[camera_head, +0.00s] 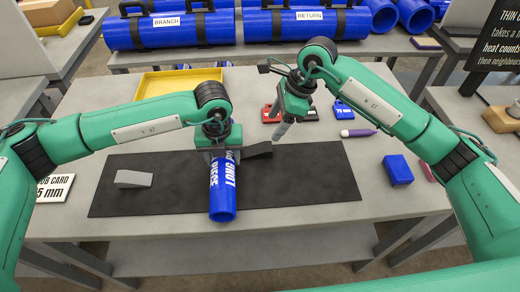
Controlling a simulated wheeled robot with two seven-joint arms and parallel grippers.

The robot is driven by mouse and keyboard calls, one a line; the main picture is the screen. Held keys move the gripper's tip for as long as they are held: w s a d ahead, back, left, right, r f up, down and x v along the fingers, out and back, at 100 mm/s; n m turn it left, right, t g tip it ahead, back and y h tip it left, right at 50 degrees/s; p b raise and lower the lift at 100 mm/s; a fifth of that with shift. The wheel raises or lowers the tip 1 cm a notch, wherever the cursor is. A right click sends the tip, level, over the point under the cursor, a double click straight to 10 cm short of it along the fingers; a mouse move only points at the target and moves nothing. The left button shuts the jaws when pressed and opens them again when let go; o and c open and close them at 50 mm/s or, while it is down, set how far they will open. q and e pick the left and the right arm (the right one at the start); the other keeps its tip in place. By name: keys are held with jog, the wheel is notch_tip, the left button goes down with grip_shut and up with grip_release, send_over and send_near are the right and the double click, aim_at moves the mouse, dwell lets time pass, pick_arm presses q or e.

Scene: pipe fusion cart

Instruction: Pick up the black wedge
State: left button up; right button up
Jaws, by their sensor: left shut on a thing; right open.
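The black wedge (259,150) lies on the dark mat (310,180), just right of the blue pipe (222,205). Whether it touches the pipe I cannot tell. The pipe has white lettering and lies lengthwise toward me on the mat. My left gripper (222,155) is shut on the far part of the pipe, hiding that part. My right gripper (281,133) points down just right of the black wedge, open and apart from it; the gap between its fingers is hard to see. A grey wedge (134,179) lies on the left of the mat.
A yellow tray (150,85) stands behind the mat. Red and blue blocks (343,110) and a purple marker (358,133) lie behind its right side. A blue box (397,170) sits to the right. A job card (54,188) is at left. The mat's right part is clear.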

jog(key=x, duration=0.9)
jog(key=shift+s+a+f, duration=0.15)
jog(key=shift+f, duration=0.2)
grip_shut()
jog(key=shift+r, duration=0.15)
jog(key=shift+d+r, duration=0.2)
jog(key=shift+r, duration=0.05)
notch_tip(320, 180, up, 6)
jog(key=shift+r, duration=0.15)
jog(key=d, duration=1.9)
send_over(261, 148)
jog(key=d, duration=0.2)
jog(key=shift+a+f, duration=0.1)
jog(key=shift+f, duration=0.45)
